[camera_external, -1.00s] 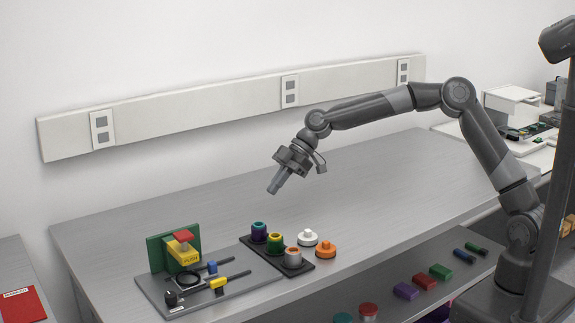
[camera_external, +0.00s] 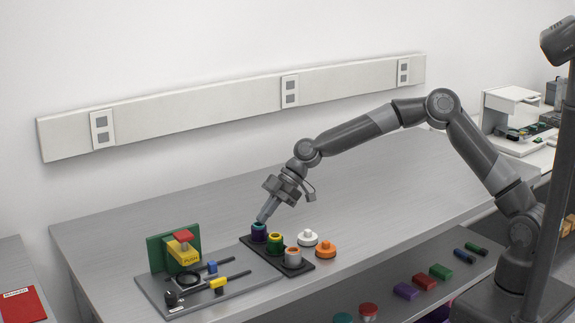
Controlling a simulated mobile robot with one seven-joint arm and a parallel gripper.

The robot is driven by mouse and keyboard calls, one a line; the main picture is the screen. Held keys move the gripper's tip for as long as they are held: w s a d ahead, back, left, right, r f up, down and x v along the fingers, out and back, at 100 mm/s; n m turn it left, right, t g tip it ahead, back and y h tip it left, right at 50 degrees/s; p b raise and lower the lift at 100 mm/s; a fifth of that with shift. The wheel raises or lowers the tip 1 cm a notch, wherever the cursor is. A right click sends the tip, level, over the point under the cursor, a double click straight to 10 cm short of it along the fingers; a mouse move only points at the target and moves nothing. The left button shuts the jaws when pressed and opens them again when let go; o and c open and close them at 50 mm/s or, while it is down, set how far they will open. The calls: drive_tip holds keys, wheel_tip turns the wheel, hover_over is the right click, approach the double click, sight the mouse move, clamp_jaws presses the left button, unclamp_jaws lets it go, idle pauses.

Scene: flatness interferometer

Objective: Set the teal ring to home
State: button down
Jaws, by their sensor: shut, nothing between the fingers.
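The teal ring (camera_external: 258,226) sits at the top of a dark purple cylinder (camera_external: 258,236), the rearmost of three on a small black plate (camera_external: 300,267). My gripper (camera_external: 263,217) is shut and empty, pointing down and left. Its tips are right at the teal ring in this view; I cannot tell whether they touch it. Any mark on the ring is too small to read.
A green cylinder with a yellow ring (camera_external: 275,241) and a grey one with an orange ring (camera_external: 293,256) stand close by. A white knob (camera_external: 308,237) and an orange knob (camera_external: 326,248) sit to the right. A grey fixture (camera_external: 235,298) with a red-topped yellow block (camera_external: 183,250) is left.

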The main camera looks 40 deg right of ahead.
drive_tip(key=shift+s+d+f, duration=0.1)
drive_tip(key=shift+d+f, duration=0.05)
drive_tip(key=shift+f, duration=1.1)
wheel_tip(320, 180, up, 6)
drive_tip(key=shift+f, duration=0.2)
drive_tip(key=v, duration=0.9)
drive_tip(key=shift+d+r, duration=0.15)
drive_tip(key=shift+r, duration=0.25)
